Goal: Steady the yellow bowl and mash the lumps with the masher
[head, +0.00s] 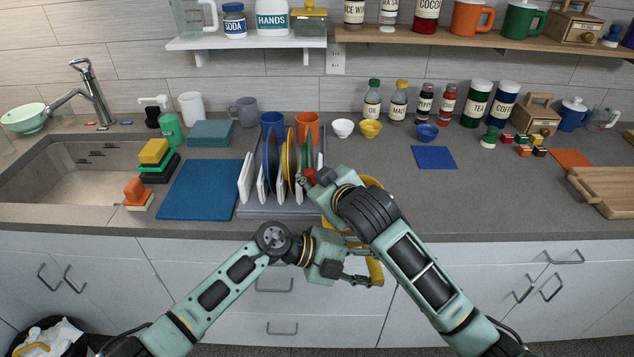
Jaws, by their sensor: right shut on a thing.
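My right gripper (318,183) is shut on a red-ended thing (310,176) by the plate rack; only its red end shows clearly, so I cannot confirm that it is the masher. A large yellow rounded thing (376,271), perhaps the yellow bowl, is mostly hidden behind my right arm; another curved part shows above that arm. My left gripper (362,277) is at its lower part, in front of the counter edge; I cannot see whether its fingers hold it. A small yellow bowl (371,129) stands on the counter farther back. No lumps are visible.
A rack (284,211) of upright plates stands just left of my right gripper. A sink (75,170) and blue mat (200,189) lie farther left. A white bowl (342,128), blue bowl (427,132) and several jars stand behind. The counter right of my arm is mostly clear.

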